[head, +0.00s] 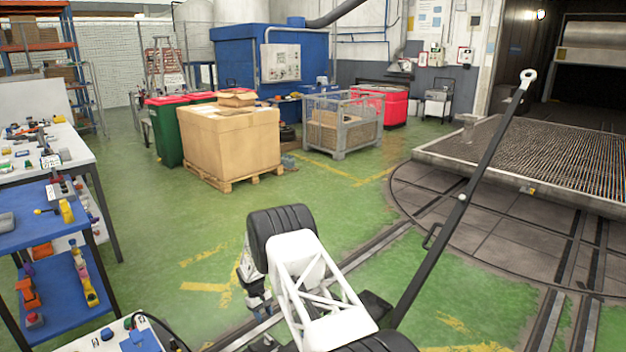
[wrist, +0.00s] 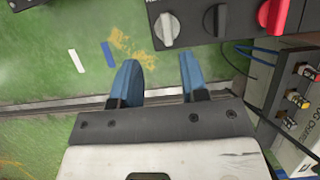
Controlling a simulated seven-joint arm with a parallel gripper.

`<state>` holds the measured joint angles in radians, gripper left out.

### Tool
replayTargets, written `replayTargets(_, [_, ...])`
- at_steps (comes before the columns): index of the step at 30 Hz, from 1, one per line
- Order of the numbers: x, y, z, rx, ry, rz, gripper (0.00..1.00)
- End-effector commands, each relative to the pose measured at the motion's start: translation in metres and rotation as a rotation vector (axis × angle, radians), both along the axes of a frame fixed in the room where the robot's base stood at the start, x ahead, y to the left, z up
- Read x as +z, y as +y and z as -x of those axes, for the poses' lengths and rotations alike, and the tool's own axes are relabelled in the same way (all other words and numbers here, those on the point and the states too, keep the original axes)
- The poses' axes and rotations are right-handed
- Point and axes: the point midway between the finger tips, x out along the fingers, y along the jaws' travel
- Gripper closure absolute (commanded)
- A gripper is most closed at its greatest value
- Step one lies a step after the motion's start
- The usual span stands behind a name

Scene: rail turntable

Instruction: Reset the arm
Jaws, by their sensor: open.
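My gripper (wrist: 158,75) shows in the wrist view with its two blue fingers spread apart. Nothing is between the fingers, and green floor shows through the gap. In the head view my white lattice arm link reaches up from the bottom centre, and I cannot make out the fingers there.
A long black lever (head: 446,228) rises beside the round turntable (head: 500,222). A blue cart (head: 58,268) with tools stands at left. A grey box with switches (wrist: 297,95) is at the wrist view's right. A large carton (head: 232,140) stands farther back. The middle green floor is clear.

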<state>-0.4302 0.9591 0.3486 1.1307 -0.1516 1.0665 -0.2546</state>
Motion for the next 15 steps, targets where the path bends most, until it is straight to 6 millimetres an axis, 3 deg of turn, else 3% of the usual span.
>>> replayTargets(15, [0.145,-0.054,0.002,-0.092,-0.068,-0.033,0.60])
